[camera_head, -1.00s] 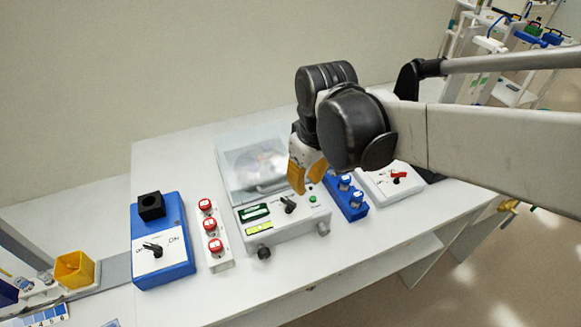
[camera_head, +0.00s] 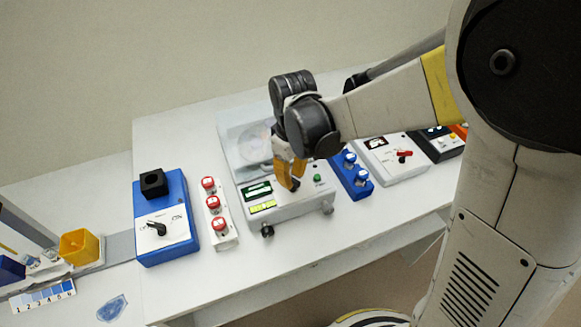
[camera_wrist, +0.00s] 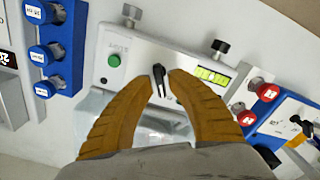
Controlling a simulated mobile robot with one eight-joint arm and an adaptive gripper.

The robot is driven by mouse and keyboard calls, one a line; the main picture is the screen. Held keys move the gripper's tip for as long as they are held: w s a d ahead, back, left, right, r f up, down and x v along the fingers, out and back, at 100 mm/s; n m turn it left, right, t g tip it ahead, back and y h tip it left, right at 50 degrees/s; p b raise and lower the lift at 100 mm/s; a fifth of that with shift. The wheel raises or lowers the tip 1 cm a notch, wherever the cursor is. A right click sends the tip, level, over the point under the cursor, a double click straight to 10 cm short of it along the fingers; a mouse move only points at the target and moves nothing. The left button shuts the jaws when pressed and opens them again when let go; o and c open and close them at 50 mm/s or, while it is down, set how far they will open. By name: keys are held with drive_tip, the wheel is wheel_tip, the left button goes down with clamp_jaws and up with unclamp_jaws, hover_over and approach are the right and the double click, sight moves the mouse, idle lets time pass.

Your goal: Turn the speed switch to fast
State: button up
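A white device (camera_head: 285,208) with a display and a green button stands in the middle of the table. Its black lever knob (camera_wrist: 158,74) is the switch nearest my gripper; the lettering around it is too small to read. My gripper (camera_wrist: 162,82) has yellow fingers, with a gap between the tips. In the wrist view the knob lies in that gap, with a fingertip close on each side; firm contact cannot be seen. In the head view my gripper (camera_head: 292,184) is low over the device and hides most of the knob.
A blue box (camera_head: 180,252) with a black knob and a white strip (camera_head: 232,242) of red-capped parts are at left. A blue block (camera_head: 360,190) with blue knobs and a white box (camera_head: 380,165) with a red switch are at right. A clear cover (camera_head: 240,140) is behind.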

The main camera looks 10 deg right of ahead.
drive_tip(key=shift+f, duration=0.4)
clamp_jaws()
drive_tip(key=shift+m, duration=2.8)
